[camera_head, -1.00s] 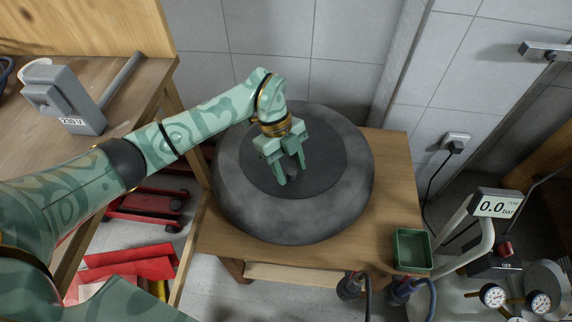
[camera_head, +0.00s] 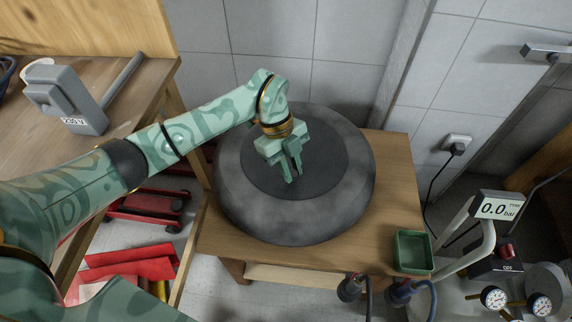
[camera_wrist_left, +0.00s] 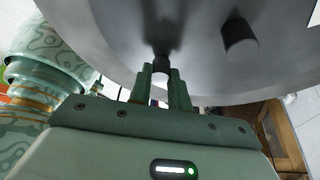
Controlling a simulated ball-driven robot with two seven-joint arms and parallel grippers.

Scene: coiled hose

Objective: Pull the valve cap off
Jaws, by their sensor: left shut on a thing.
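A large dark grey wheel (camera_head: 235,205) lies flat on a small wooden table, with a darker disc in its middle. My left gripper (camera_head: 293,178) reaches down over this disc and its fingers are closed together. In the left wrist view the fingers (camera_wrist_left: 161,78) are shut on a small dark piece, the valve cap (camera_wrist_left: 161,65), in front of the wheel's grey face (camera_wrist_left: 195,60). I cannot tell whether the cap still sits on its stem. A dark round stub (camera_wrist_left: 239,38) stands out from the face to the right of the fingers. My right gripper is not in view.
A green tray (camera_head: 412,236) stands at the right end of the wooden table (camera_head: 398,180). A pressure display reading 0.0 bar (camera_head: 496,207) and gauges (camera_head: 493,297) are at the right. A workbench (camera_head: 110,140) with a grey 230 V device (camera_head: 65,98) is at the left.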

